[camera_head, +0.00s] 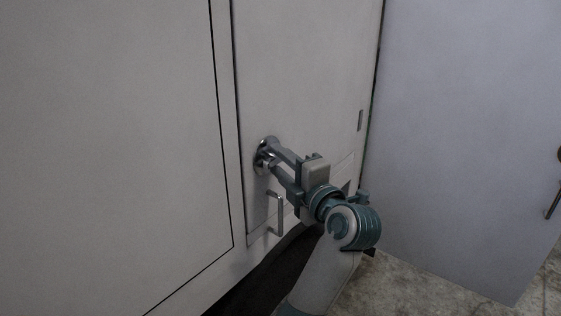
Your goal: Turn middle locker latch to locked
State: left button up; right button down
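A round chrome latch (264,150) sits on the pale locker door (300,75), near the door's left edge. My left gripper (272,160) is at the latch, with its two fingers a little apart and their tips at its lower right side. The tips overlap the latch's turning piece, so I cannot tell whether they press on it or only surround it. The latch's exact angle is partly hidden by the fingers. My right gripper is out of view.
A chrome bar handle (280,214) stands out from the door below the latch, close to my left wrist. A wide pale panel (110,140) fills the left. A bluish grey door (465,130) with a dark handle (553,205) stands at the right, above stone-like floor (400,290).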

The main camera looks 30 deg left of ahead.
pick_arm(q)
grip_shut()
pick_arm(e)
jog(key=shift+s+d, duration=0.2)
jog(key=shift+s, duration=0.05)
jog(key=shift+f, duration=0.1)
